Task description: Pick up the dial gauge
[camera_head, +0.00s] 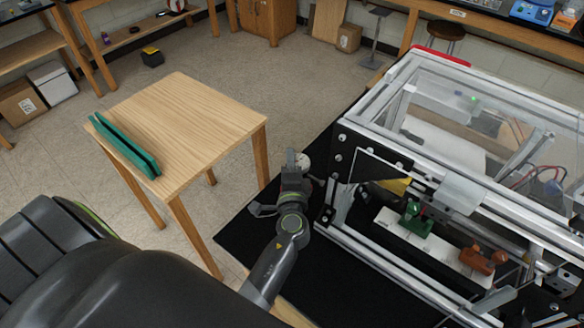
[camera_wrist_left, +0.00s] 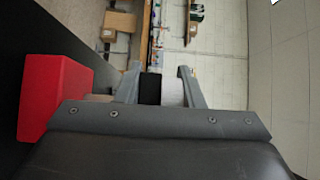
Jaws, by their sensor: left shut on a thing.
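The dial gauge (camera_head: 304,162) shows as a small pale round shape at the tip of my left gripper (camera_head: 295,164), beside the left end of the extrusion frame. In the left wrist view, my left gripper (camera_wrist_left: 160,80) is shut on the gauge (camera_wrist_left: 172,91), which shows as a black and pale grey piece between the fingers. Much of the gauge is hidden by the gripper, and its face cannot be read. I do not see my right gripper.
The extrusion frame (camera_head: 338,158) with clear panels stands close on the right over a black surface (camera_head: 262,238). A wooden table (camera_head: 195,115) with a green object (camera_head: 125,146) stands to the left. A red block (camera_wrist_left: 50,98) is close beside the left gripper in the wrist view.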

